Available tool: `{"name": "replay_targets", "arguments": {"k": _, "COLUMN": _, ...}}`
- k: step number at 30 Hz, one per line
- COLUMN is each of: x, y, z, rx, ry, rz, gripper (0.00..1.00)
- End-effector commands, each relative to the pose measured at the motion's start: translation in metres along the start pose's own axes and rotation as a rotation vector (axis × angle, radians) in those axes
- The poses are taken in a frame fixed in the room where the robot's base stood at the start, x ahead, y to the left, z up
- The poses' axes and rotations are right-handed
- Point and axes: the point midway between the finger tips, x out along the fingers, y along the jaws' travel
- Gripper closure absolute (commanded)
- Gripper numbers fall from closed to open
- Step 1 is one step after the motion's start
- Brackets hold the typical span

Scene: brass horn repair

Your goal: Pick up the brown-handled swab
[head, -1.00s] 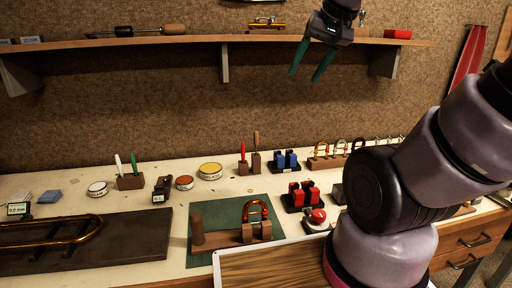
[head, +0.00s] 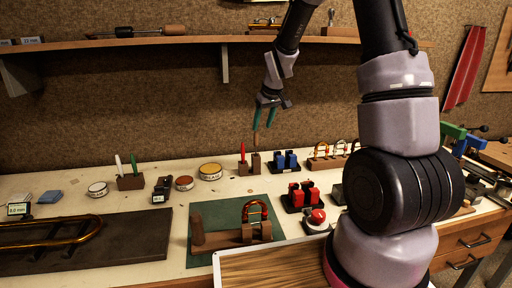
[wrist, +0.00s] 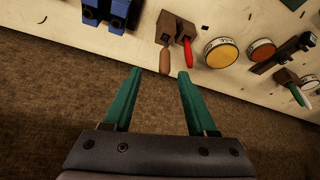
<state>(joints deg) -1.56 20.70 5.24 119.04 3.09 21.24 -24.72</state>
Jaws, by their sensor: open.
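The brown-handled swab (head: 256,139) stands upright in a small brown wooden block (head: 255,162) on the bench. In the wrist view its brown handle (wrist: 165,60) points toward my gripper, a little beyond and between the fingertips. My gripper (head: 264,128) is open and empty, with green fingers pointing down, just above the swab. The fingers also show in the wrist view (wrist: 160,72). In the head view the swab's top is close to the fingertips; I cannot tell whether it is between them. A red-handled swab (head: 242,151) stands in the block immediately to its left.
Blue blocks in a black holder (head: 285,160) stand close on the right. A yellow-topped tin (head: 210,171) is on the left. The shelf (head: 200,41) runs above and behind. A green mat (head: 225,212) with a wooden fixture lies in front.

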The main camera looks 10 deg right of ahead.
Motion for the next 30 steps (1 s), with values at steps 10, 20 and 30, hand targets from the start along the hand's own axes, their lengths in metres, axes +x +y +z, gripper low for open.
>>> {"name": "replay_targets", "arguments": {"k": 10, "x": 0.05, "y": -0.001, "z": 0.0, "rx": -0.002, "ry": -0.003, "rz": -0.001, "gripper": 0.43}}
{"name": "replay_targets", "arguments": {"k": 20, "x": 0.086, "y": -0.009, "z": -0.006, "rx": -0.001, "ry": -0.004, "rz": -0.001, "gripper": 0.43}}
{"name": "replay_targets", "arguments": {"k": 30, "x": 0.106, "y": -0.008, "z": -0.007, "rx": 0.0, "ry": -0.001, "rz": 0.0, "gripper": 0.43}}
